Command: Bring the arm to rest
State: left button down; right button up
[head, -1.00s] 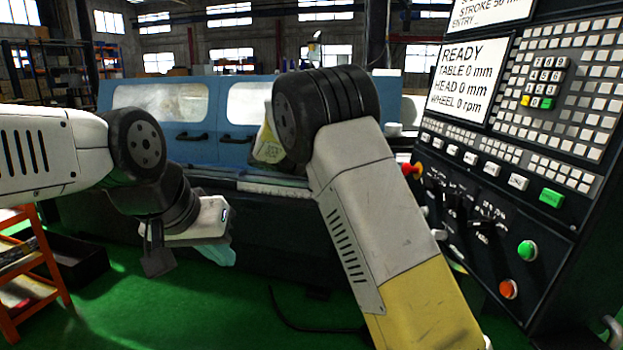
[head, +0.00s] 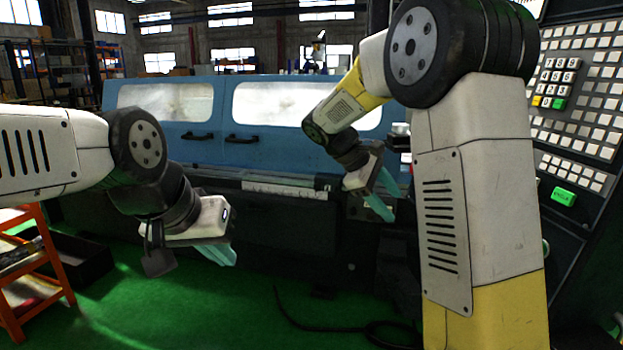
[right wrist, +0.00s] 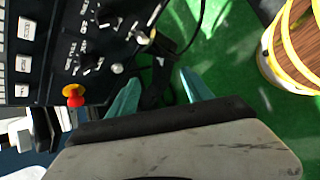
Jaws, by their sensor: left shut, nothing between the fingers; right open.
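My right arm rises at the right of the head view, bends at a black joint, and its forearm reaches down in front of the machine. My right gripper (head: 380,205) hangs in front of the machine's lower front edge, open and empty. In the right wrist view its teal fingers (right wrist: 160,92) are spread apart, with green floor and a dark strip between and beyond them. My left gripper (head: 222,255) is shut and empty at the lower left, its teal fingertips pointing down and right above the floor.
The blue grinder doors (head: 270,110) are closed behind the arms. The control panel (head: 580,110) stands close at the right, partly hidden by my arm. A red emergency button (right wrist: 73,95) shows near the right gripper. An orange rack (head: 35,270) stands left. A black cable (head: 300,322) lies on the floor.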

jog(key=s+a+m+t+y, duration=0.1)
jog(key=s+m+y, duration=0.2)
jog(key=s, duration=0.4)
jog(key=s+a+r+m+t+y, duration=0.1)
jog(key=s+m+t+y, duration=0.1)
jog(key=s, duration=0.6)
jog(key=s+a+m+t+y, duration=0.1)
jog(key=s+m+t+y, duration=0.1)
jog(key=s+m+y, duration=0.3)
jog(key=shift+s+a+r, duration=0.2)
jog(key=shift+s+a, duration=0.2)
jog(key=shift+s, duration=1.2)
